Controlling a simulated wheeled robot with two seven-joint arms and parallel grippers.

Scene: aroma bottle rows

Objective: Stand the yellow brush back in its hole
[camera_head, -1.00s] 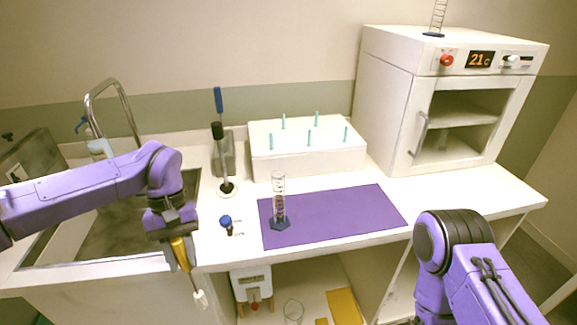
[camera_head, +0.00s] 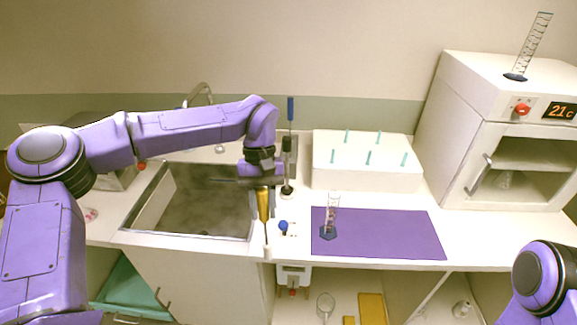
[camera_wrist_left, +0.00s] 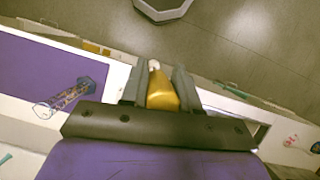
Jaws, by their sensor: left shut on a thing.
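My left gripper (camera_head: 262,188) is shut on the yellow brush (camera_head: 264,206). The brush hangs nearly upright, white end down, near the sink's right front corner. In the wrist view the yellow handle (camera_wrist_left: 161,92) sits between the two dark fingers (camera_wrist_left: 160,84), with a small pale end beyond. A blue-handled brush (camera_head: 290,108) and a black-handled brush (camera_head: 287,145) stand upright just behind and right of the gripper, by a grey holder that is partly hidden. I cannot make out an empty hole. My right gripper is out of view; only part of that arm shows.
The sink (camera_head: 190,205) lies left of the gripper. A blue-knobbed item (camera_head: 283,227) stands close right of the brush. A graduated cylinder (camera_head: 332,215) stands on the purple mat (camera_head: 395,235). A white box with teal pegs (camera_head: 368,178) and an oven (camera_head: 455,125) stand behind.

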